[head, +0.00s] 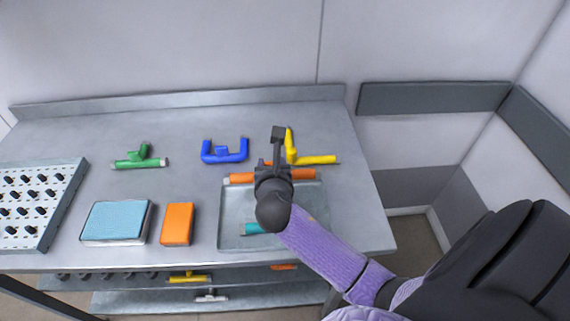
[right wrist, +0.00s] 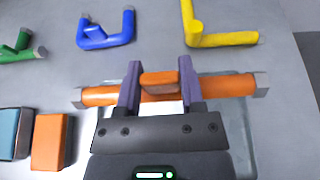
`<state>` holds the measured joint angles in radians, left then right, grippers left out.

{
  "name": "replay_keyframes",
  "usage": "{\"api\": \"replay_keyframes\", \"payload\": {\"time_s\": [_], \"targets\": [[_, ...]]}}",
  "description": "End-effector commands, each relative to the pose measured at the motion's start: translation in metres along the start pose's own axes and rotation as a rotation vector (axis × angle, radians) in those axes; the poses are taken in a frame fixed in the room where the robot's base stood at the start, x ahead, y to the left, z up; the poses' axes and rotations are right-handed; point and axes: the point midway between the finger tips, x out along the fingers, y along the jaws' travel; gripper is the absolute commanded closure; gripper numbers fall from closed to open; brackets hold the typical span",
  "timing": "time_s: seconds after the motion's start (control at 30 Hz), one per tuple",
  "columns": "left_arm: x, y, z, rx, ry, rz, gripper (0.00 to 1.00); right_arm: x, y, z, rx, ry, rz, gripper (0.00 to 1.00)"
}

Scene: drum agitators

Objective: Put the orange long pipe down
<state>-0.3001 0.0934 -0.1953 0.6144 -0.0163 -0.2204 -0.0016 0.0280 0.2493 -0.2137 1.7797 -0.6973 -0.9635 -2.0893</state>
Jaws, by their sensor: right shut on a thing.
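The orange long pipe (right wrist: 225,88) has grey ends and a short orange stub at its middle. My right gripper (right wrist: 160,85) is shut on it near the stub, one finger on each side of the stub. In the head view the pipe (head: 303,175) lies across the far part of the metal tray (head: 231,214), partly hidden by my right gripper (head: 275,160). I cannot tell whether the pipe touches the tray or is just above it. My left gripper is not in view.
A yellow pipe (head: 315,159) and a blue pipe (head: 240,152) lie behind the tray. A green pipe (head: 140,163) lies further left. A teal piece (head: 251,228) is in the tray. An orange box (head: 177,223), a blue box (head: 115,220) and a peg rack (head: 40,200) stand left.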

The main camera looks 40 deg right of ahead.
Motion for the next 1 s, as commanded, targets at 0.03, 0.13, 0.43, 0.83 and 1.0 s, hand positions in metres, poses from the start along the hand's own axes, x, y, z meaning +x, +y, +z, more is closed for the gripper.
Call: {"api": "replay_keyframes", "payload": {"time_s": [0.03, 0.13, 0.43, 0.83, 1.0], "targets": [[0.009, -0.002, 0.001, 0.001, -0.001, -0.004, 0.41, 0.005, 0.000, -0.013, -0.001, 0.003, 0.000, 1.00], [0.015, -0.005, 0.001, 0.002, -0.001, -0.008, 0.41, 0.010, 0.000, -0.024, 0.000, 0.001, 0.000, 1.00], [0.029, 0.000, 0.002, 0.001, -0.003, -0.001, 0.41, 0.021, 0.000, -0.051, 0.000, -0.001, 0.001, 1.00], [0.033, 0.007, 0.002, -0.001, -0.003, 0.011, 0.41, 0.024, 0.000, -0.059, 0.000, 0.000, 0.001, 1.00], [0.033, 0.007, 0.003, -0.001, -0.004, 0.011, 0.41, 0.025, 0.000, -0.064, -0.001, 0.004, 0.000, 1.00]]}}
